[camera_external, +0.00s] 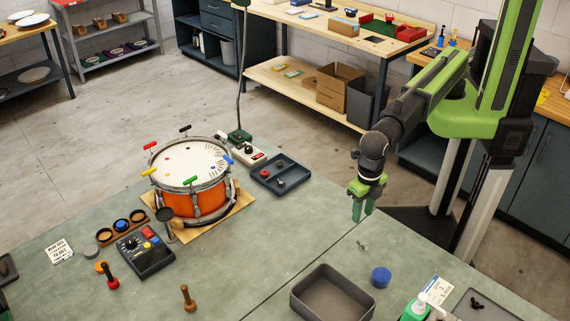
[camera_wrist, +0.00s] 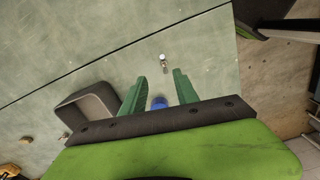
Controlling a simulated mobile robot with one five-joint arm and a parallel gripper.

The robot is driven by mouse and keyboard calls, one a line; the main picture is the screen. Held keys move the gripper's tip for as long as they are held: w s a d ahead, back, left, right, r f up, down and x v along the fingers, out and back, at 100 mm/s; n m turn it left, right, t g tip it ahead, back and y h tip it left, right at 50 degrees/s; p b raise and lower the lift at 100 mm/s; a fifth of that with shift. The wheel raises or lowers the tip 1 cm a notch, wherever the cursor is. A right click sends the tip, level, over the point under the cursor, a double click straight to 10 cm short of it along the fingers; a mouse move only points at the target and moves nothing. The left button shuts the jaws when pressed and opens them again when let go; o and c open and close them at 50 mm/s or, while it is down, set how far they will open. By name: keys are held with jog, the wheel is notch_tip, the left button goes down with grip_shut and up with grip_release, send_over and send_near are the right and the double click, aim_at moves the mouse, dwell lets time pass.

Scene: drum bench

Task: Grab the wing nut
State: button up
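A small metallic piece (camera_external: 362,246), which looks like the wing nut, lies on the grey-green bench below my gripper. It also shows in the wrist view (camera_wrist: 163,62), just beyond the fingertips, but is too small to make out its shape clearly. My gripper (camera_external: 363,212) points down above the bench, apart from the piece. In the wrist view its two green fingers (camera_wrist: 160,76) are spread with nothing held between them.
A blue round lid or cap (camera_external: 381,277) and a grey open bin (camera_external: 296,303) stand near the piece. A green-and-white pump bottle (camera_external: 414,312) is at the front right. An orange drum (camera_external: 207,203) stands left. The bench around the piece is clear.

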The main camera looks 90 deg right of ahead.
jog(key=b, duration=0.6)
send_over(360, 241)
jog(key=f, duration=0.7)
jog(key=shift+w+f, duration=0.2)
jog(key=shift+w, duration=0.2)
jog(key=f+b, duration=0.3)
jog(key=s+f+b, duration=0.1)
jog(key=f+b, duration=0.1)
jog(key=shift+f, duration=0.1)
jog(key=shift+r, duration=0.2)
grip_shut()
